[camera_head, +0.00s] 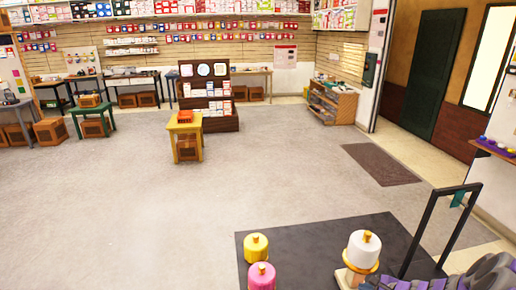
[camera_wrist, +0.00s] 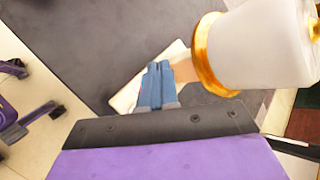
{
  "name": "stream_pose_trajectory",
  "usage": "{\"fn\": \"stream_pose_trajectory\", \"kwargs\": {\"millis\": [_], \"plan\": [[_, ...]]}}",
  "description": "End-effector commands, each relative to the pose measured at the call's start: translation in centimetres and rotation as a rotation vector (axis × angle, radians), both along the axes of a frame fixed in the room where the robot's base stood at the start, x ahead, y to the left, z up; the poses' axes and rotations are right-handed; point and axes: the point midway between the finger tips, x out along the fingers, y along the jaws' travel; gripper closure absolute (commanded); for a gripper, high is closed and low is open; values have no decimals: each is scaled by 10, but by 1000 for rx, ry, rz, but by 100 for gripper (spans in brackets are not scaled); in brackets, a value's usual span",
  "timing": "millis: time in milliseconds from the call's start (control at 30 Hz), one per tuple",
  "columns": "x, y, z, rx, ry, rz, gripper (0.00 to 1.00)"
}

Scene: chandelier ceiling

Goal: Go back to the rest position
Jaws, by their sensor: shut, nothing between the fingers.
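In the wrist view, my gripper (camera_wrist: 157,70) has blue fingers pressed together with nothing between them. A white domed object with a gold ring (camera_wrist: 262,50) is close to the right of the fingers. In the head view, this white object (camera_head: 363,250) has a gold knob and stands on a light base on a dark surface (camera_head: 315,240). My purple arm shows at the bottom right, but the fingertips cannot be made out there.
Yellow (camera_head: 256,248) and pink (camera_head: 262,277) knobbed objects stand left of the white one. A black bar frame (camera_head: 425,225) rises at the right. Open grey floor (camera_head: 150,210) lies left and ahead. A yellow stool (camera_head: 186,128) and shelves (camera_head: 215,100) stand farther back.

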Motion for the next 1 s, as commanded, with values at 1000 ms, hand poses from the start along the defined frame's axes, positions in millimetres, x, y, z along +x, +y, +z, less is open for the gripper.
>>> {"fn": "stream_pose_trajectory", "kwargs": {"millis": [1000], "plan": [[-219,316,212,-464,19,1520,100]]}}
